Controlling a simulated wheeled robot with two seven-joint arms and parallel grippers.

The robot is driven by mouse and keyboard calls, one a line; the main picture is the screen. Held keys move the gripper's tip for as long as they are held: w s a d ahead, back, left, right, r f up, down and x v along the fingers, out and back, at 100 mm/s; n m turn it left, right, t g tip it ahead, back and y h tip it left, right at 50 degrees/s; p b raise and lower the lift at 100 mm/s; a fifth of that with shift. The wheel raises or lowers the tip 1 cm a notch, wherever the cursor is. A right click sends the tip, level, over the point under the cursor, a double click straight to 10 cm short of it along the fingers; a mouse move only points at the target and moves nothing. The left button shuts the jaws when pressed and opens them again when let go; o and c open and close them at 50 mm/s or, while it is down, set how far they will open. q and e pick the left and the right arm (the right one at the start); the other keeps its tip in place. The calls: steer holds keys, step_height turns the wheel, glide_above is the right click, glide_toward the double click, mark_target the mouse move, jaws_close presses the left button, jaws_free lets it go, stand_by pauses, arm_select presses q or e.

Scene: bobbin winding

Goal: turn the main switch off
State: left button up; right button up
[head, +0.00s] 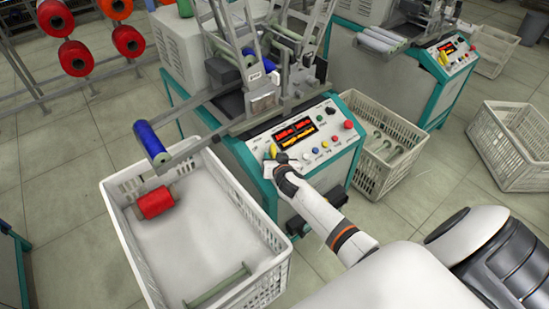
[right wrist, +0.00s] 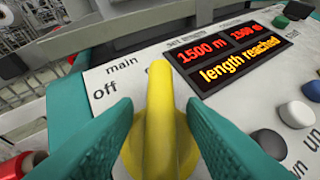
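The main switch is a yellow knob (head: 273,150) at the left end of the winder's control panel (head: 315,137). In the right wrist view the knob (right wrist: 160,115) has its raised bar pointing up, with "main" and "off" printed to its left. My right gripper (head: 275,159) is at the knob. Its two teal fingers (right wrist: 160,128) stand on either side of the bar, with a narrow gap showing on each side. The display (right wrist: 232,62) reads "length reached". My left gripper is not in view.
A white crate (head: 120,215) with a red bobbin (head: 156,202) stands left of the panel. Buttons and knobs, including a blue one (right wrist: 297,114), sit to the right on the panel. Another crate (head: 412,133) stands behind at the right. A blue bobbin (head: 151,142) is above the left crate.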

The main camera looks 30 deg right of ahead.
jaws_close()
steer(key=shift+n, duration=0.3)
steer(key=n+y+p, duration=0.1)
steer(key=n+y, duration=0.1)
steer(key=n, duration=0.1)
steer(key=shift+d+r+t+p, duration=0.1)
steer(key=shift+r+t+p, duration=0.1)
steer(key=shift+t+p, duration=0.2)
steer(key=n+y, duration=0.3)
steer(key=shift+p, duration=0.35)
steer(key=n+y, duration=0.2)
steer(key=n, duration=0.1)
steer(key=shift+f+y, duration=0.15)
steer(key=shift+y, duration=0.15)
steer(key=shift+n+g+y+b, duration=0.75)
steer(key=shift+n+y, duration=0.55)
steer(key=shift+n, duration=0.9)
steer(key=shift+a, duration=0.2)
steer(key=shift+o, duration=0.4)
jaws_free()
